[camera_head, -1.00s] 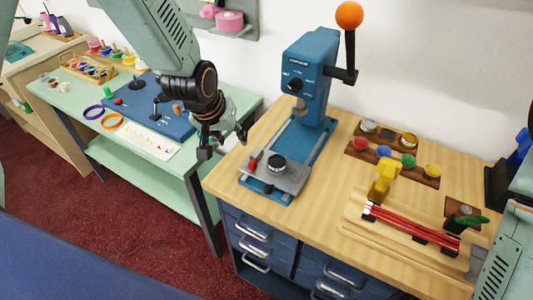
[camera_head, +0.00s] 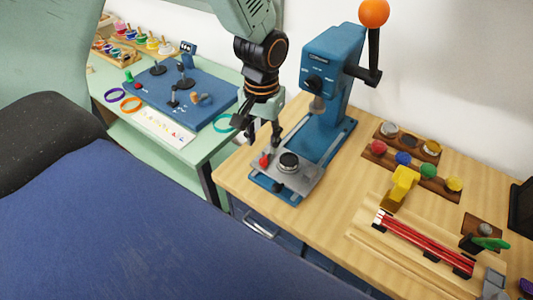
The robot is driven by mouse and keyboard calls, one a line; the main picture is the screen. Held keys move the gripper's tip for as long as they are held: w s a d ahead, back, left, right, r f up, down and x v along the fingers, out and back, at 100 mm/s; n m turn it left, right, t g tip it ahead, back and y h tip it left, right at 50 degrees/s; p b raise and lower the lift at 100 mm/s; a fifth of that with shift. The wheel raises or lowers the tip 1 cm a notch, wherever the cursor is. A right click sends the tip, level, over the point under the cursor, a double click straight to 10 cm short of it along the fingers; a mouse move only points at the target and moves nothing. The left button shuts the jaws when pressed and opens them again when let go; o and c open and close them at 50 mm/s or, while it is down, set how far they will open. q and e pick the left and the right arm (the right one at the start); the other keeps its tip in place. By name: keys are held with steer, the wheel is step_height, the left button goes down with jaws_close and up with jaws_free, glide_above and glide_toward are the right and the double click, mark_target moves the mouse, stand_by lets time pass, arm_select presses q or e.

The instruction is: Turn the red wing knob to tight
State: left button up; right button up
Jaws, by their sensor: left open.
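The red wing knob (camera_head: 264,160) is small and sits at the left side of the grey plate (camera_head: 272,178) on the base of the blue press (camera_head: 331,62). A dark round part (camera_head: 288,161) is on the plate to its right. My left gripper (camera_head: 260,138) points down just above the red knob, with its dark fingers apart and nothing seen between them. The fingertips are close to the knob; I cannot tell whether they touch it. The tight mark is too small to make out. My right gripper is not in view.
The press has a lever with an orange ball (camera_head: 374,12). On the wooden counter (camera_head: 340,205) to the right are a yellow tool (camera_head: 402,185), red rods (camera_head: 425,243) and a rack of coloured jars (camera_head: 403,158). A green table (camera_head: 120,128) with a blue board stands left.

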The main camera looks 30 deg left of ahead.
mark_target(263, 160)
arm_select(q)
steer(key=f, duration=0.5)
steer(key=shift+w+a+f, duration=0.2)
steer(key=shift+f, duration=0.1)
steer(key=shift+d+f, duration=0.25)
steer(key=shift+f, duration=0.1)
steer(key=shift+s+a, duration=0.2)
steer(key=shift+a, duration=0.1)
steer(key=shift+w+d+f, duration=0.1)
steer(key=shift+w+d, duration=0.1)
steer(key=shift+d, duration=0.05)
steer(key=c, duration=0.6)
steer(key=shift+a, duration=0.1)
jaws_close()
